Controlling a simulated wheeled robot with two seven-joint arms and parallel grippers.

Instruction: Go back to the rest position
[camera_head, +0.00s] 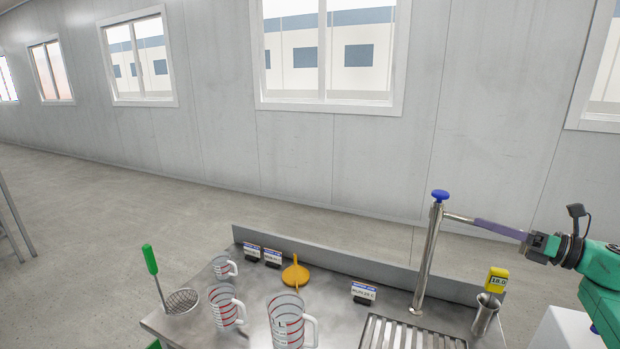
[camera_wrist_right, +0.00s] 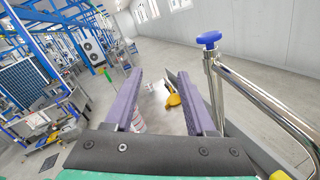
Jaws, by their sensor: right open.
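My right gripper (camera_head: 480,223) comes in from the right beside the top of the steel pump (camera_head: 428,260), which has a blue knob (camera_head: 440,195). In the right wrist view my right gripper (camera_wrist_right: 160,80) has its two purple fingers apart, with nothing held between them. In that view the pump's blue knob (camera_wrist_right: 209,38) and its slanting chrome pipe (camera_wrist_right: 265,95) lie to the right of the fingers, outside the gap. My left gripper is not in view.
The steel bench (camera_head: 185,322) holds measuring jugs (camera_head: 225,306), a green-handled strainer (camera_head: 181,300), a yellow-orange round object (camera_head: 295,274), a drain grate (camera_head: 410,335), a steel cup (camera_head: 485,313) and a yellow tag (camera_head: 496,280). Open floor (camera_head: 90,220) lies left.

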